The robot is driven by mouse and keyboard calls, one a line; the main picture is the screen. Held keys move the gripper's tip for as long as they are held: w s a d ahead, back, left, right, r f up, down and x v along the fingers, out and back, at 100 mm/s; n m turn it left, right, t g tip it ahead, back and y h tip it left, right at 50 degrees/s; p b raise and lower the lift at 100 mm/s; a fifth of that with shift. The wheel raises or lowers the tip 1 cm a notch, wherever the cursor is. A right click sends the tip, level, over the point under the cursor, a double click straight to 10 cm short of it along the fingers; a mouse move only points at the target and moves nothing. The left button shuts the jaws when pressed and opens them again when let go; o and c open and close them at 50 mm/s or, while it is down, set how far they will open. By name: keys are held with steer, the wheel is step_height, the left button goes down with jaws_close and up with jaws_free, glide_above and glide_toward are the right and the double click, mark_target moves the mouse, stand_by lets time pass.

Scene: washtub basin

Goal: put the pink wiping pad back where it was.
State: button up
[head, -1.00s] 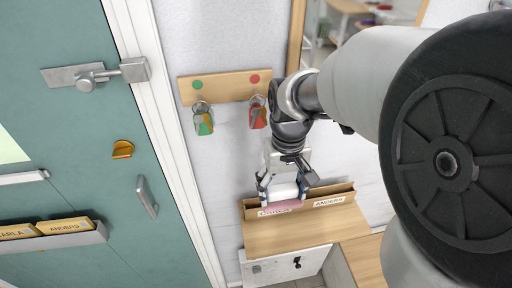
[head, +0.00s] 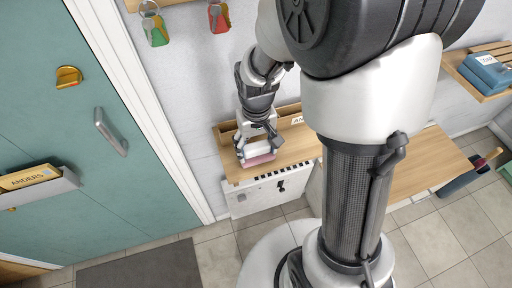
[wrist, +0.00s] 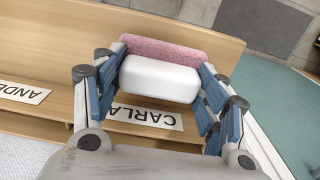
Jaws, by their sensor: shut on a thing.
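The pink wiping pad (head: 260,160) is a white block with a rough pink face. In the wrist view its pink strip (wrist: 160,50) shows along the edge away from my wrist. My gripper (head: 257,147) is shut on the pad, with a blue-padded finger at each end of the white block, as the wrist view (wrist: 160,85) shows. The pad is over the front part of a wooden shelf (head: 295,145). I cannot tell whether it touches the shelf top. The pad's underside is hidden.
A low wooden holder with CARLA (wrist: 143,116) and ANDERS (wrist: 22,92) labels runs along the shelf's back. A white drawer front (head: 255,195) is below. A teal door (head: 60,130) stands left. Key tags (head: 155,30) hang above. A bench (head: 425,165) is right, partly behind my arm.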

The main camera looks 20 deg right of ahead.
mark_target(257, 146)
steer(key=shift+f, duration=0.25)
steer(key=o, duration=0.9)
steer(key=shift+o, duration=0.2)
step_height(257, 146, up, 12)
steer(key=r+p, duration=0.1)
steer(key=p, duration=0.4)
steer(key=s+r+t, duration=0.4)
steer(key=s+r, duration=0.7)
steer(key=s, duration=0.4)
steer(key=shift+t, duration=0.3)
